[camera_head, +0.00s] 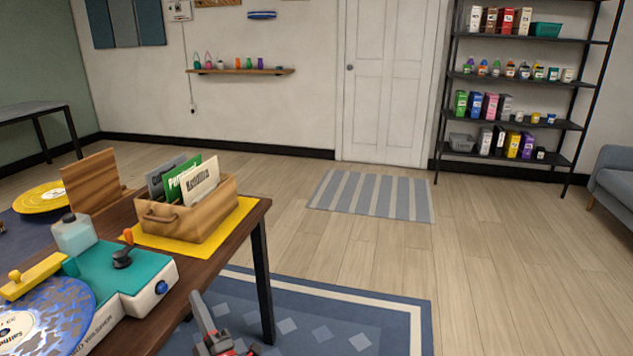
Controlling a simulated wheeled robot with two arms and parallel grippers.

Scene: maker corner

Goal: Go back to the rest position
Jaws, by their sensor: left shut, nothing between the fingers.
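My left gripper (197,298) shows at the bottom edge of the head view, in front of the wooden table's (178,325) right side. Its fingers are shut with nothing between them, and they point up in the picture over the blue rug. It looks apart from the table, though the exact gap is hard to judge. Most of my left arm is below the frame. My right gripper is not in view.
On the table are a teal and white machine (115,275), a blue patterned disc (40,318) and a wooden box (188,218) with cards on a yellow mat. The blue rug (330,322) and wood floor (500,260) right of the table are clear. A shelf rack (515,120) stands at the back.

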